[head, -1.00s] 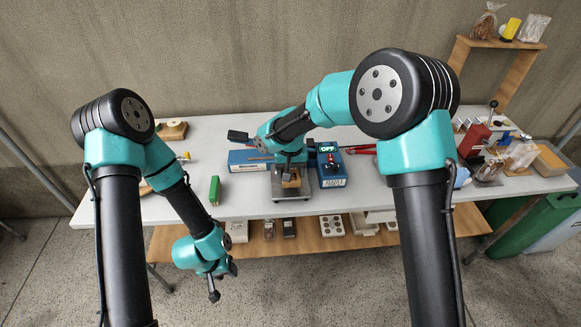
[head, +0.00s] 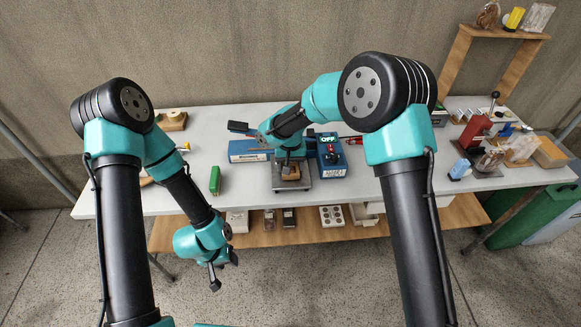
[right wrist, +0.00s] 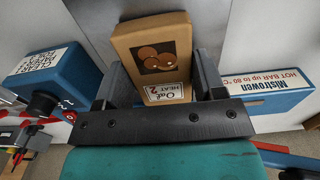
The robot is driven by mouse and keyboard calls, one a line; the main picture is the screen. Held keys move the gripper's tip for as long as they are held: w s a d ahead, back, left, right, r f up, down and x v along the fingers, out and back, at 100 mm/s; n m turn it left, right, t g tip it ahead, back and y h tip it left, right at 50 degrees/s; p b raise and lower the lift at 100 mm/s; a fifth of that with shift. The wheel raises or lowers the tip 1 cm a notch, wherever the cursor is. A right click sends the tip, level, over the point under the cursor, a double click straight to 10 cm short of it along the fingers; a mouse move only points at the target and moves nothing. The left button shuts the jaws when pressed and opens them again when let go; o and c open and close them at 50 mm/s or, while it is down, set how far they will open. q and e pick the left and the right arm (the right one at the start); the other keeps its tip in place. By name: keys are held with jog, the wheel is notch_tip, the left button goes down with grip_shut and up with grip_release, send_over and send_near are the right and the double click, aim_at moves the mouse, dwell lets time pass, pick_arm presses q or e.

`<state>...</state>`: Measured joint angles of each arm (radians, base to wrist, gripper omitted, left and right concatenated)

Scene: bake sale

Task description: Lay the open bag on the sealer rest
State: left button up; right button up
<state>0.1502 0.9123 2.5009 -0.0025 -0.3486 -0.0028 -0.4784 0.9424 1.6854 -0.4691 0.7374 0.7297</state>
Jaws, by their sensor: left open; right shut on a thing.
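My right gripper (right wrist: 162,88) is shut on a brown bag (right wrist: 155,30) with a cookie picture and a white label reading "Oat HEAT 2". In the head view the bag (head: 291,176) is over the grey metal plate of the sealer rest (head: 302,186). I cannot tell whether it touches the plate, and its mouth is not clear. My left gripper (head: 223,278) is open and empty, in front of the table edge.
A green block (head: 215,180) stands left of the sealer. Red-handled pliers or a similar tool (head: 352,140) lies right of it. A red press (head: 474,131) and bagged goods (head: 488,160) are at the far right. A wooden shelf (head: 265,238) runs below the white table (head: 385,205).

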jog(key=shift+w+a, duration=0.2)
jog(key=shift+w, duration=1.25)
jog(key=shift+w, duration=0.15)
jog(key=o, duration=0.8)
jog(key=shift+c, duration=0.2)
notch_tip(320, 180, up, 17)
jog(key=shift+r, duration=0.15)
